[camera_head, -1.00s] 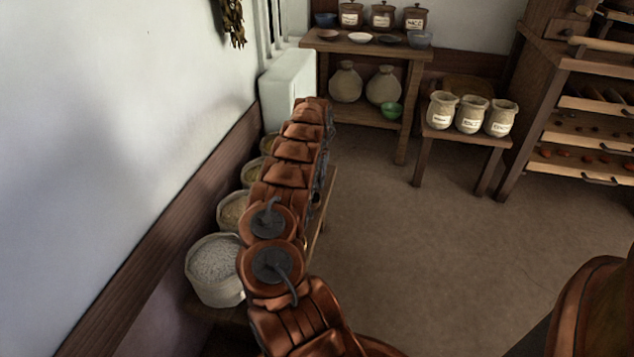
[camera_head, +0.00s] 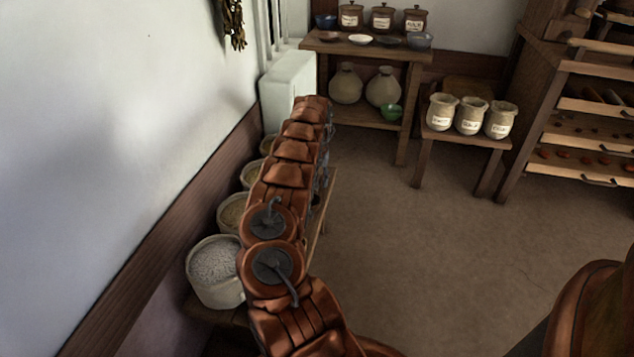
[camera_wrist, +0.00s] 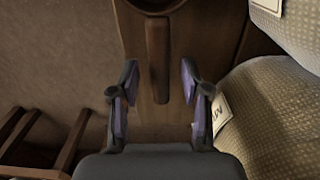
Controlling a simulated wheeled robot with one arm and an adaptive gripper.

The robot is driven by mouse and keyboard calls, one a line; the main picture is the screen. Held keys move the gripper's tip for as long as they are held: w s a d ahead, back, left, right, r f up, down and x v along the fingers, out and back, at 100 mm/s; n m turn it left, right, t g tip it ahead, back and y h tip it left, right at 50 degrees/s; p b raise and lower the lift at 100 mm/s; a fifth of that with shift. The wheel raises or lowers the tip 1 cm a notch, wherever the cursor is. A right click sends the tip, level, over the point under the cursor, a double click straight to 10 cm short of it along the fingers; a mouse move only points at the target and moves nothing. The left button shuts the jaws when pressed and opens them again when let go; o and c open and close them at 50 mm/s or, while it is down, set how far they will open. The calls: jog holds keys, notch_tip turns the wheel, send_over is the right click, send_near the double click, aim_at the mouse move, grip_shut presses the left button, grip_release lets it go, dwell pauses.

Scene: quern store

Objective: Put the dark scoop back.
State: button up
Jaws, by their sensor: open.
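In the wrist view the dark scoop (camera_wrist: 158,40) lies on a wooden bench (camera_wrist: 150,122). Its straight brown handle points down the picture, toward my gripper, and its round bowl is cut off at the top edge. My gripper (camera_wrist: 160,72) is open, with one finger on each side of the handle's lower end. Neither finger appears to touch it. In the head view my own arm hides the scoop and most of the gripper.
Pale labelled sacks (camera_wrist: 270,120) stand close on the right of the gripper. Several grain-filled sacks (camera_head: 215,285) line the left wall. Wooden slats (camera_wrist: 40,140) show at lower left in the wrist view. A shelf table (camera_head: 365,50) and a low stand (camera_head: 465,140) stand beyond open floor (camera_head: 400,240).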

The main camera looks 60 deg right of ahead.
notch_tip(320, 180, up, 10)
jog(key=p, duration=0.3)
jog(key=w+a+r+n+y, duration=0.15)
jog(key=w+a+r, duration=0.3)
jog(key=a, duration=0.55)
jog(key=w+a+r+n+y, duration=0.1)
jog(key=w+a+r+n, duration=0.25)
jog(key=w+a, duration=0.45)
jog(key=s+a+r+n, duration=0.2)
jog(key=a+r, duration=0.2)
jog(key=a, duration=0.7)
jog(key=s+a+r+n, duration=0.2)
jog(key=a+r, duration=0.1)
jog(key=a, duration=0.8)
jog(key=s+a+r+n+g, duration=0.2)
jog(key=s+a+r+n, duration=0.1)
jog(key=s+a, duration=1.1)
jog(key=s+a+f+n+h, duration=0.1)
jog(key=s, duration=0.9)
jog(key=s+a+f+n+g+h, duration=0.1)
jog(key=s+a+f, duration=0.1)
jog(key=s, duration=0.9)
jog(key=shift+s+f+g, duration=0.3)
